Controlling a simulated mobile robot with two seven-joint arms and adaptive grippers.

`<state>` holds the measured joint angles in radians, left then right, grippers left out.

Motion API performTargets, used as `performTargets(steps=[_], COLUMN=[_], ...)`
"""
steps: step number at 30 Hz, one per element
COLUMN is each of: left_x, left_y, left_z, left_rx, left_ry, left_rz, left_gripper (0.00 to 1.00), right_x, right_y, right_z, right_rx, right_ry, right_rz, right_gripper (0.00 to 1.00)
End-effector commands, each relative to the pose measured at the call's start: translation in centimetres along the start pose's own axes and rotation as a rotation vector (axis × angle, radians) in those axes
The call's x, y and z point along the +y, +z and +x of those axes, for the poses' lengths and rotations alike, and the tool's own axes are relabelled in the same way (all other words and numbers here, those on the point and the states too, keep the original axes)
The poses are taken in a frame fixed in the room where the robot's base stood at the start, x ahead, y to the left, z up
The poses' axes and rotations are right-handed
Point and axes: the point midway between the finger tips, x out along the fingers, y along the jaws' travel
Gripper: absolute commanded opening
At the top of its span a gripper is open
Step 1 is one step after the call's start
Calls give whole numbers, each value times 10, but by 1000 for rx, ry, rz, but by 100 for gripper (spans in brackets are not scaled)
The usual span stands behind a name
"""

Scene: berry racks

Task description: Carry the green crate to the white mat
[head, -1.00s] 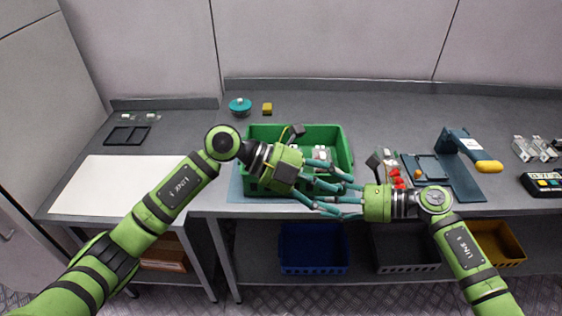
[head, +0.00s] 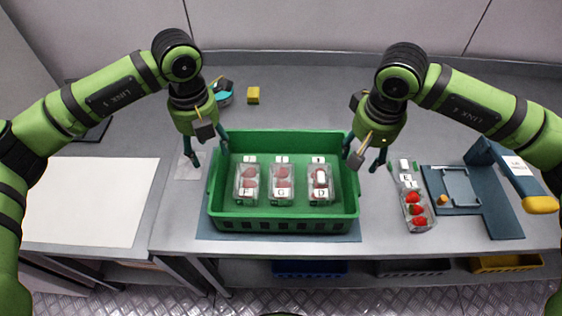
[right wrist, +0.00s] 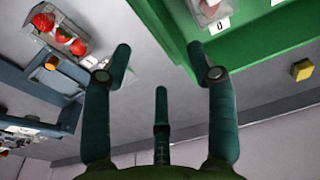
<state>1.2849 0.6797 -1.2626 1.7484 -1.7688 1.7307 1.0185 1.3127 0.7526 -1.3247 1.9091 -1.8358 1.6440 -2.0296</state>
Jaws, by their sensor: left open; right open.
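The green crate (head: 285,225) stands on a blue-grey mat on the grey table. It holds three clear punnets labelled F (head: 247,184), G (head: 281,184) and D (head: 320,184). The white mat (head: 85,200) lies flat and bare on the lower-left table. My left gripper (head: 207,150) is open at the crate's left side. My right gripper (head: 363,157) is open at its right side, fingers pointing down near the rim. In the right wrist view the crate's green wall (right wrist: 165,30) shows between and beyond the open fingers (right wrist: 158,50). I cannot tell whether either gripper touches the crate.
A punnet of strawberries (head: 415,210) lies right of the crate, beside a dark blue stand (head: 490,195) with a yellow handle (head: 540,204). A yellow block (head: 253,95) and a teal round item (head: 223,97) sit behind. A clear sheet-like item (head: 187,166) lies by my left gripper.

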Motion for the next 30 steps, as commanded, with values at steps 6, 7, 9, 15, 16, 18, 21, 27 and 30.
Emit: performTargets(steps=[6, 7, 9, 15, 16, 18, 21, 27, 30], left_x=[1, 1, 0, 0, 0, 0, 0, 0, 0], left_y=[0, 0, 0, 0, -1, 0, -1, 0, 0], left_z=[0, 0, 1, 20, 25, 36, 50, 68, 70], left_rx=[0, 0, 0, 3, 4, 3, 3, 2, 0], left_ry=[2, 2, 1, 2, 1, 2, 1, 0, 0], left_rz=[0, 0, 0, -1, -1, -1, 1, 0, 0], left_gripper=[58, 58, 58, 58, 58, 58, 58, 58, 58], right_x=[0, 0, 0, 0, 0, 0, 0, 0, 0], right_y=[0, 0, 0, 1, 1, 1, 1, 0, 0], right_z=[0, 0, 1, 20, 25, 35, 50, 68, 71], right_rx=[1, 1, 0, -4, -4, -3, -3, -1, 0], right_ry=[2, 1, 1, 1, 0, 0, 0, -1, -2], right_rz=[-1, -1, 0, 1, 1, 1, 0, 2, 1], right_gripper=[58, 58, 58, 58, 58, 58, 58, 58, 58])
